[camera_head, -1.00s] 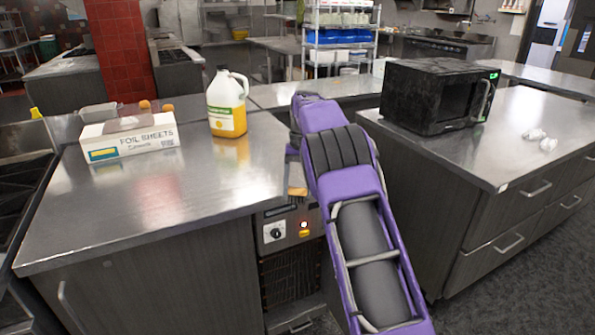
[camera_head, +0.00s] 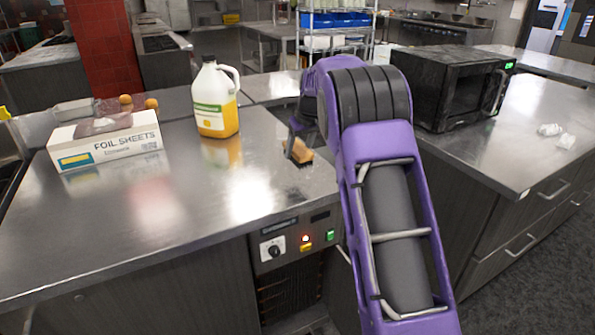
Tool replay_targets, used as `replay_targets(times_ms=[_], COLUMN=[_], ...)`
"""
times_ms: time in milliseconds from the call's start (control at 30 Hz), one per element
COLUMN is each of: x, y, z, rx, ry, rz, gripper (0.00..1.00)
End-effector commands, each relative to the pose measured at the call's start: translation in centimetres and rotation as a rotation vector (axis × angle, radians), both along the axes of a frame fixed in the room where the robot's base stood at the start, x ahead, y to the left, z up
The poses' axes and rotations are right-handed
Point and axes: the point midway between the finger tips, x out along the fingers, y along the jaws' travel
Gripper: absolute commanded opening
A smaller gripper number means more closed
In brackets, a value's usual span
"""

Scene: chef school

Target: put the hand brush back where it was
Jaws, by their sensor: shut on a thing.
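The hand brush (camera_head: 301,153), with a tan wooden body and darker bristles, shows just left of my purple arm. It is over the right end of the left steel counter (camera_head: 225,190). My gripper (camera_head: 290,144) is mostly hidden behind my arm; a dark part of it shows at the brush, and it is shut on the brush. I cannot tell whether the bristles touch the steel or hang just above it.
A jug of yellow liquid (camera_head: 215,100) and a foil sheets box (camera_head: 105,142) stand on the same counter, left of the brush. A black microwave (camera_head: 452,88) and crumpled white pieces (camera_head: 556,136) are on the right counter. The left counter's front is clear.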

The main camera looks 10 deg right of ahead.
Motion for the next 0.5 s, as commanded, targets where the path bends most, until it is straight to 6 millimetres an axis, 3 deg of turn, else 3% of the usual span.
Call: replay_targets(times_ms=[267,500], x=[0.0,0.0], y=[0.0,0.0], z=[-2.7,-6.3], rx=[0.001,0.001], ry=[0.001,0.001], rz=[-0.001,-0.001], gripper=[0.00,0.00])
